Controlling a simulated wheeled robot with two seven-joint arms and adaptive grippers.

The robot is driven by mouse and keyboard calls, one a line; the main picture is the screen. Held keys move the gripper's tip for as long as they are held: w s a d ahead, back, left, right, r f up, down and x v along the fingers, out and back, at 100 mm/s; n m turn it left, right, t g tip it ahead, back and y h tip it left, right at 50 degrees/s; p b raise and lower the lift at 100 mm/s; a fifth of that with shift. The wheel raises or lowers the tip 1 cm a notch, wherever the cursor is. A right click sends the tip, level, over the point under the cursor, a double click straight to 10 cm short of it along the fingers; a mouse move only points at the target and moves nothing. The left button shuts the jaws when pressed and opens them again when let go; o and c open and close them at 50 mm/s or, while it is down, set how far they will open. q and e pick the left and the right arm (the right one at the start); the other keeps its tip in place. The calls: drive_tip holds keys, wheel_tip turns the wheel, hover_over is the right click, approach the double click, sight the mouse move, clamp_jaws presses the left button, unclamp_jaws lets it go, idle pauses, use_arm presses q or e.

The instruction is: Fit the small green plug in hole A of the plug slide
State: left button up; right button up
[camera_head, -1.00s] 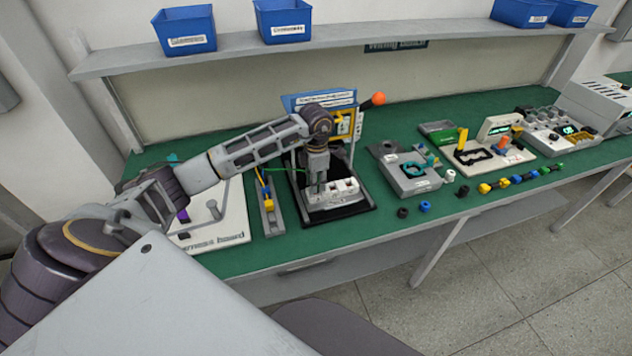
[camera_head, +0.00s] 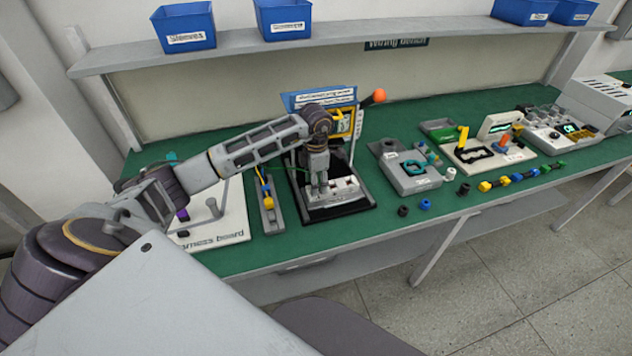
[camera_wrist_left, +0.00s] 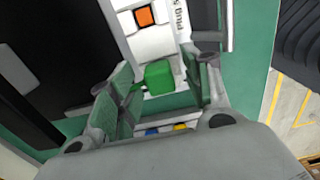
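The plug slide (camera_head: 347,190) is a pale block on a black-based fixture in the middle of the bench. In the left wrist view the slide (camera_wrist_left: 152,42) shows an orange square in its face and partly cut-off lettering. The small green plug (camera_wrist_left: 159,77) is at the slide's near end, between my left gripper's fingers, with a green stub pointing left. My left gripper (camera_head: 319,190) is low over the slide's left part. In the wrist view its fingers (camera_wrist_left: 157,62) stand apart, with gaps beside the plug. Hole A and the plug's seating cannot be made out. My right gripper is out of view.
A fixture lever with an orange knob (camera_head: 379,96) rises behind. A grey strip (camera_head: 270,212) with a yellow plug and the harness board (camera_head: 236,222) lie left. A grey box (camera_head: 410,177) and loose black and blue rings lie right. Green bench is free in front.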

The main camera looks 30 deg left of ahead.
use_arm(q)
wheel_tip(320, 180, up, 12)
idle(1.1)
idle(0.5)
